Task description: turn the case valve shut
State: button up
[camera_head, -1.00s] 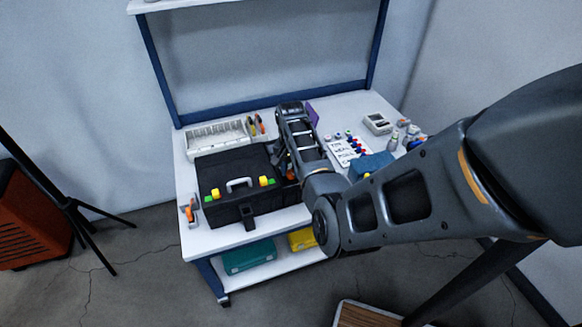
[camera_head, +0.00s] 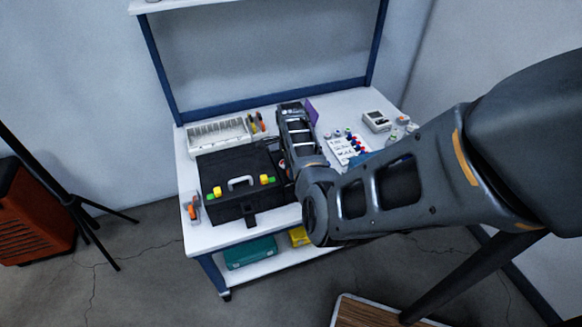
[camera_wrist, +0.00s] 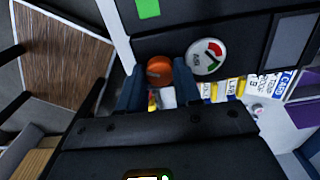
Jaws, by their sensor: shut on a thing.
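The black case (camera_head: 222,164) stands on the left of the white workbench, with a grey handle and yellow latches at its front. In the wrist view the case's dark side wall (camera_wrist: 240,36) carries an orange valve knob (camera_wrist: 159,69) and a round white dial (camera_wrist: 207,57) with red and green marks. My gripper (camera_wrist: 158,80) has one dark finger on each side of the knob and is shut on it. In the head view my arm hides the knob and most of my gripper. The knob's pointer position is not clear.
A white partitioned tray (camera_head: 218,134) stands behind the case, with small tools beside it. An orange-handled tool (camera_head: 193,208) lies at the bench's left edge. Labels and vials (camera_head: 352,143) lie right of my arm, close to a grey meter (camera_head: 377,121).

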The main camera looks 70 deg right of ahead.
jog(key=shift+m, duration=2.1)
jog(key=o, duration=1)
jog(key=shift+o, duration=0.2)
jog(key=shift+r, duration=3.9)
